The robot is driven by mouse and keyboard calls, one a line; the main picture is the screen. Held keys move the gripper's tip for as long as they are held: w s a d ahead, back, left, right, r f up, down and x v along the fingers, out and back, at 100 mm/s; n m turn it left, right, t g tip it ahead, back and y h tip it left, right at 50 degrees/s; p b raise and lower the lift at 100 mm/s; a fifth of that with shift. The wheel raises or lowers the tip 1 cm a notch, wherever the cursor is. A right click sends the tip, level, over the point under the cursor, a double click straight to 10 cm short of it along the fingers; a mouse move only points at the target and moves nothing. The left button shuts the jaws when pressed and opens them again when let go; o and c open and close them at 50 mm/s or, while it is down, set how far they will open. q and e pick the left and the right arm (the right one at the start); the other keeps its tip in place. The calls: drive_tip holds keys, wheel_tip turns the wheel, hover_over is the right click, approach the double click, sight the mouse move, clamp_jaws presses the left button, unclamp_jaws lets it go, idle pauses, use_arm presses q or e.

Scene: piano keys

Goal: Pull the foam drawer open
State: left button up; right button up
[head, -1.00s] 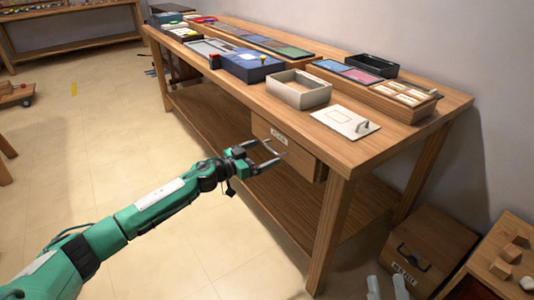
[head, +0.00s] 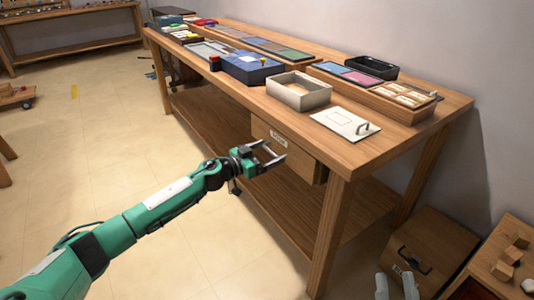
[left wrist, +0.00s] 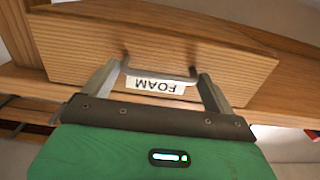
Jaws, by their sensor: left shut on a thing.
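The foam drawer (head: 300,159) is a wooden box front under the near end of the workbench. It carries a white label, which reads FOAM upside down in the left wrist view (left wrist: 156,85). A thin metal handle (left wrist: 160,76) spans the drawer front (left wrist: 95,45) by the label. My left gripper (head: 274,153) is at the drawer front, its two fingers (left wrist: 160,78) shut on the handle. I cannot tell a clear gap between drawer and bench. Two pale fingertips of my right gripper (head: 397,287) show at the bottom edge, apart and empty.
The workbench (head: 365,150) holds a beige open box (head: 300,103), a white panel with a handle (head: 345,123) and several trays. A wooden box with a black handle (head: 430,250) stands at lower right. The floor before the drawer is clear.

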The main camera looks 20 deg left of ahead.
drive_tip(key=s+a+f+g+p, duration=0.2)
drive_tip(key=f+g, duration=0.3)
drive_tip(key=f, duration=0.2)
drive_tip(key=s+a+f+g+p, duration=0.2)
drive_tip(key=s+f+g, duration=0.15)
drive_tip(key=f, duration=0.35)
use_arm(q)
drive_tip(key=p+v, duration=0.7)
drive_tip(key=v, duration=2.1)
drive_tip(key=shift+d+f, duration=0.15)
drive_tip(key=shift+f, duration=0.05)
use_arm(e)
drive_tip(key=s+d+g+h, duration=0.2)
drive_tip(key=d+g+h, duration=0.1)
drive_tip(key=d+g, duration=0.2)
drive_tip(key=s+d+f+g+h, duration=0.1)
drive_tip(key=s+d+g+h, duration=0.1)
drive_tip(key=d+g, duration=0.3)
drive_tip(key=shift+s+d+h, duration=0.35)
drive_tip(key=shift+d+h, duration=0.45)
drive_tip(key=shift+d, duration=0.65)
use_arm(q)
drive_tip(key=shift+s, duration=0.15)
drive_tip(key=o, duration=1.1)
drive_tip(key=shift+r, duration=0.15)
